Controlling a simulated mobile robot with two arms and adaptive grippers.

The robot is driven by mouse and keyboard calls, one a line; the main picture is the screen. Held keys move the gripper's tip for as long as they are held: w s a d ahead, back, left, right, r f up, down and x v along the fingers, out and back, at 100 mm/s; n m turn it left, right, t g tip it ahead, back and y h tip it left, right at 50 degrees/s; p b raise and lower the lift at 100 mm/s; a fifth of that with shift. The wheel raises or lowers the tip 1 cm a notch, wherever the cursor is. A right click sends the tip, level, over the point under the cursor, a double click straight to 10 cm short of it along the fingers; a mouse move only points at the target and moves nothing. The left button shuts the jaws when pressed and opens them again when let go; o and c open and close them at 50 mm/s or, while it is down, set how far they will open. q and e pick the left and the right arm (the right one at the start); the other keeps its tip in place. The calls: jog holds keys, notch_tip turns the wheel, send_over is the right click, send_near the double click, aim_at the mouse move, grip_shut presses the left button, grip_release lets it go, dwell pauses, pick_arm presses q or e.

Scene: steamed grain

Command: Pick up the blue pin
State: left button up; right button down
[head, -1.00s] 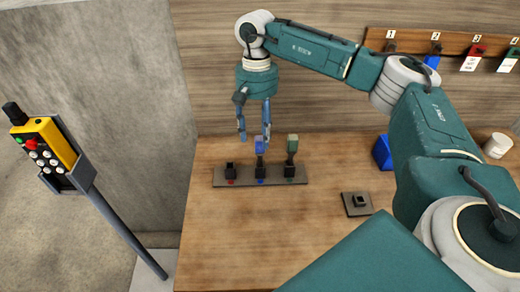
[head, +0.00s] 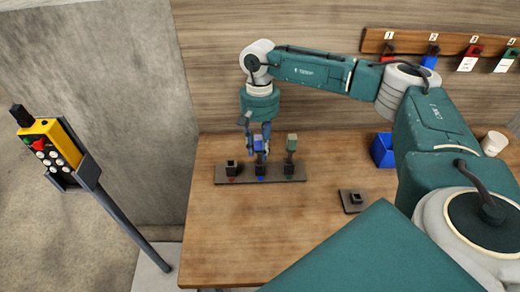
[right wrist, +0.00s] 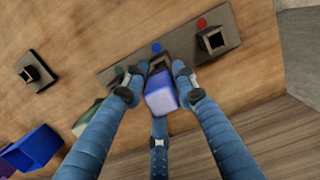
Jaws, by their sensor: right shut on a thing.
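The blue pin (head: 258,144) stands in the middle socket of a dark rack (head: 222,181) on the table, above a blue dot. My right gripper (head: 257,150) is around its upper part, shut on it. In the right wrist view the blue pin (right wrist: 160,93) sits between the fingers of the gripper (right wrist: 158,95), its lower end at the socket. A green pin (head: 292,145) stands in the rack's right socket, and the left socket (head: 231,167) with a red dot is empty. My left gripper is not in view.
A single dark socket block (head: 354,201) lies right of the rack. A blue bin (head: 383,151) and a white cup (head: 494,143) are farther right. A hook board (head: 450,45) with locks and tags is on the wall. A yellow control box (head: 52,145) stands left.

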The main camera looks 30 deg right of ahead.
jog(key=shift+d+r, duration=0.1)
dwell(0.4)
jog(key=shift+r+b, duration=0.35)
jog(key=shift+r, duration=0.25)
notch_tip(320, 180, up, 11)
jog(key=b, duration=0.3)
notch_tip(320, 180, up, 14)
jog(key=p, duration=0.7)
jog(key=shift+p, duration=0.4)
